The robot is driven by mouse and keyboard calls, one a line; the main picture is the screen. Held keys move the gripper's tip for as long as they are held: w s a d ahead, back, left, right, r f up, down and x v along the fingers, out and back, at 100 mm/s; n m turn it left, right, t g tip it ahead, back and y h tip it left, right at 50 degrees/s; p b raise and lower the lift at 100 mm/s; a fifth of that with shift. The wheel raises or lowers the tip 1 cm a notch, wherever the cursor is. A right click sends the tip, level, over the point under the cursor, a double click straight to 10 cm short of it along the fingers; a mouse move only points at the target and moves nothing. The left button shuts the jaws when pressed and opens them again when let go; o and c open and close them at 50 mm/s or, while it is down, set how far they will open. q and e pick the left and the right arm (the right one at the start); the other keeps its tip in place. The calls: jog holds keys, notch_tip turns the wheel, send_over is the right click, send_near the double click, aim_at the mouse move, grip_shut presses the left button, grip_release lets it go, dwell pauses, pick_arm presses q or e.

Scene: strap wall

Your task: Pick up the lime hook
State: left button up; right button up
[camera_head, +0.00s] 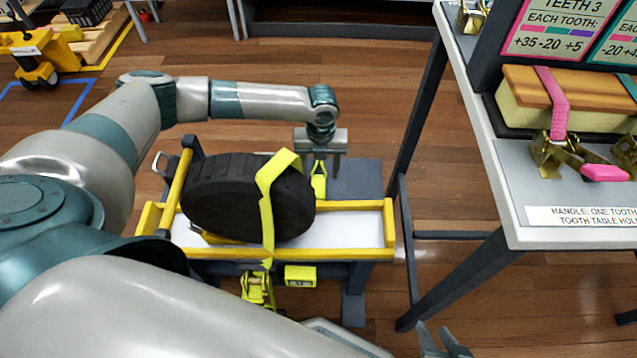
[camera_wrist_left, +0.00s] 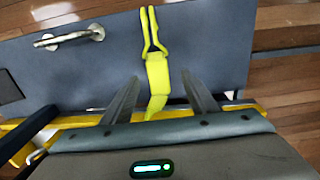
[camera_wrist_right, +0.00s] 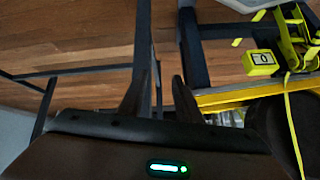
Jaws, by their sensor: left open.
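The lime hook (camera_wrist_left: 150,28) is a thin two-pronged loop at the end of a lime strap (camera_wrist_left: 157,75), lying over a grey panel in the left wrist view. In the head view the hook's strap end (camera_head: 319,182) shows just right of the black tyre. My left gripper (camera_head: 322,172) is open above it. In the left wrist view the strap lies between the open fingers (camera_wrist_left: 160,80), with the hook beyond the fingertips; contact cannot be told. My right gripper (camera_head: 440,345) is low in the head view, its fingers apart and empty (camera_wrist_right: 163,75).
The black tyre (camera_head: 230,195) sits in a yellow-railed tray (camera_head: 350,258) with the lime strap across it. A lime ratchet (camera_head: 258,290) and a lime box (camera_head: 300,275) are at the tray's near side. A metal handle (camera_wrist_left: 70,38) is on the grey panel. A white-topped table (camera_head: 520,190) stands right.

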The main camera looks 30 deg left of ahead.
aim_at(318, 182)
jog(key=shift+w+d, duration=0.1)
pick_arm(q)
jog(key=shift+a+f, duration=0.1)
jog(key=shift+f, duration=0.4)
jog(key=f+b, duration=0.1)
jog(key=f, duration=0.2)
jog(key=shift+a+f, duration=0.1)
jog(key=shift+a, duration=0.1)
jog(key=shift+f, duration=0.5)
pick_arm(e)
jog(key=shift+w+a+r+t+y, duration=0.15)
jog(key=shift+w+a+t, duration=0.1)
jog(key=shift+a, duration=0.15)
jog(key=shift+w+a+r+t+y, duration=0.15)
jog(key=shift+w+a, duration=0.05)
jog(key=shift+a, duration=0.2)
pick_arm(q)
jog(key=c, duration=1.2)
jog(key=shift+w, duration=0.1)
pick_arm(e)
jog(key=shift+d+f, duration=0.1)
jog(key=shift+d, duration=0.15)
jog(key=shift+s, duration=0.1)
